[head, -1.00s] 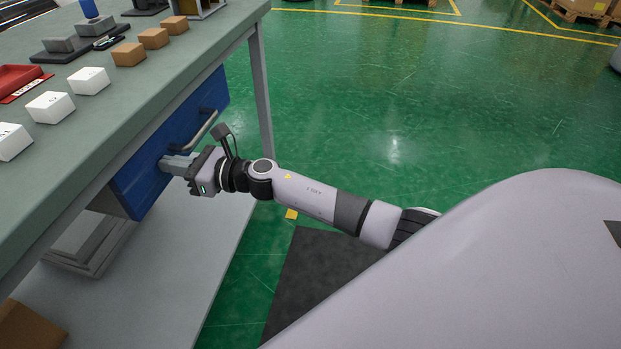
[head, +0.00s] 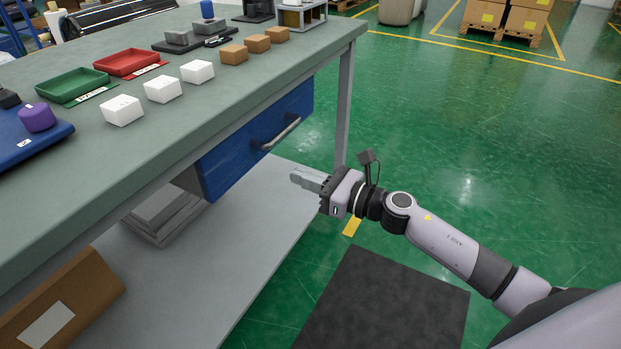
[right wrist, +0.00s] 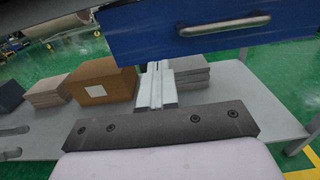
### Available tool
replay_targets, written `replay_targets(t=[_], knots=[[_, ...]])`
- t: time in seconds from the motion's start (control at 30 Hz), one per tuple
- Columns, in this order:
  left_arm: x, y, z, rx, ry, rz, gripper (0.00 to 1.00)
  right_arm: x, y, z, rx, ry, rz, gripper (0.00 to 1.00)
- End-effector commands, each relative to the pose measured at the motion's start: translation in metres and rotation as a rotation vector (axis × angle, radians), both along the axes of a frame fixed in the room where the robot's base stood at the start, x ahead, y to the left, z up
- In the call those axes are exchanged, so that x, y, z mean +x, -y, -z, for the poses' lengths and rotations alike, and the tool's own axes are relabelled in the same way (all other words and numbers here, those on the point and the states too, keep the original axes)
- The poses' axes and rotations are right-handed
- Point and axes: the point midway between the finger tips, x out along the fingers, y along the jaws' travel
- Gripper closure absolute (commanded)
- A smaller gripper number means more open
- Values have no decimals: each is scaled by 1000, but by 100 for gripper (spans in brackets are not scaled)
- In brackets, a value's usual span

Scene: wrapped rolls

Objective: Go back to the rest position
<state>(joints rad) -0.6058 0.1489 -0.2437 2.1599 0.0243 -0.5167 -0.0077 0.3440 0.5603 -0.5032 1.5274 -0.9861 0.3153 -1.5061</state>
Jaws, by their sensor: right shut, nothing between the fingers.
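My right gripper (head: 306,179) is shut and empty. In the head view it hangs in the air in front of the workbench, to the right of and a little below the blue drawer (head: 240,150). The drawer is under the bench top and has a metal handle (head: 277,135). In the right wrist view the shut fingers (right wrist: 158,82) point toward the lower shelf, below the drawer front (right wrist: 150,35), and touch nothing that I can see. My left gripper is not in view.
The bench top (head: 215,100) bears white boxes (head: 163,89), brown boxes (head: 258,43), a green tray (head: 72,86) and a red tray (head: 133,62). A cardboard box (head: 62,305) and grey stacked pieces (head: 165,212) are on the lower shelf (head: 235,245).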

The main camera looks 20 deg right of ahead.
Motion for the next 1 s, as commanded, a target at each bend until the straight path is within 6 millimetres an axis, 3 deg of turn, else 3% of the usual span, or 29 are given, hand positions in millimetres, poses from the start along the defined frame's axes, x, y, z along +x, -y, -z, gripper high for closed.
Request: replay_targets(t=[0.3,0.43,0.67,0.8,1.0], knots=[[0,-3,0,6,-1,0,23,-11,6,1,16,-9,1,100],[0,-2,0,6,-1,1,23,-23,-2,8,190,-119,33,100],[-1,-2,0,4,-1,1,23,-74,-12,41,972,-624,207,100],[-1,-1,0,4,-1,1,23,-115,-10,70,1505,-954,357,100],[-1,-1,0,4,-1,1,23,-179,-9,110,2189,-1318,602,100]])
